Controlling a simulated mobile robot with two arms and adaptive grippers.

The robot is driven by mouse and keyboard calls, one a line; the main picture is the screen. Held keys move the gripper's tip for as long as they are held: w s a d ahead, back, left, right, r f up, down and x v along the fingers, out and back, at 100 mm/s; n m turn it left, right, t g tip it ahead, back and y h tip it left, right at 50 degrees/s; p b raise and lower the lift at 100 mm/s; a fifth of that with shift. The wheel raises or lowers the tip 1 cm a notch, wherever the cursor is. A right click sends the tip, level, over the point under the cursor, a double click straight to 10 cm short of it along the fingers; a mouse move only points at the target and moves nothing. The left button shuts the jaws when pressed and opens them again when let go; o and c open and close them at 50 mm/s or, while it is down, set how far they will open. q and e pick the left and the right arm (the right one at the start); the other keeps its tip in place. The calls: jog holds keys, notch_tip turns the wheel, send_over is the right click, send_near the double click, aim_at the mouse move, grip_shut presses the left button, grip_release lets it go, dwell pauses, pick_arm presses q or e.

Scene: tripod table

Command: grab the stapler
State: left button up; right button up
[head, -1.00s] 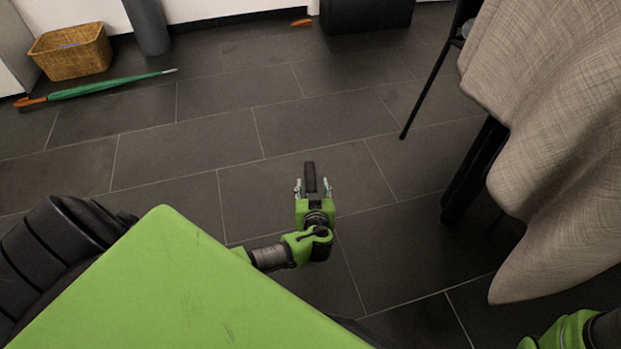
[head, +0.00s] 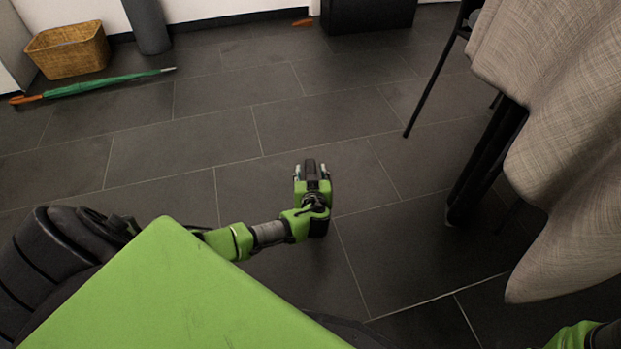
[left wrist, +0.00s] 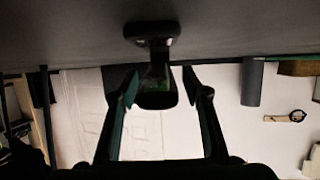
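The stapler (head: 311,166) is a narrow dark object on the dark tiled floor, near the middle of the head view. My left gripper (head: 311,174) is down low behind it, with one fingertip on each side. In the left wrist view the stapler (left wrist: 157,88) shows upside down between the two fingers (left wrist: 160,84), with its wider base against the floor. Gaps show between the stapler and both fingers, so the gripper is open around it. The near part of the stapler is hidden by the gripper in the head view. My right gripper is not in view.
A cloth-covered table (head: 560,120) with dark legs stands at the right. A wicker basket (head: 68,52) and a green umbrella (head: 105,84) are at the far left. A dark box (head: 368,14) is at the back. The floor around the stapler is clear.

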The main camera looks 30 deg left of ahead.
pick_arm(q)
grip_shut()
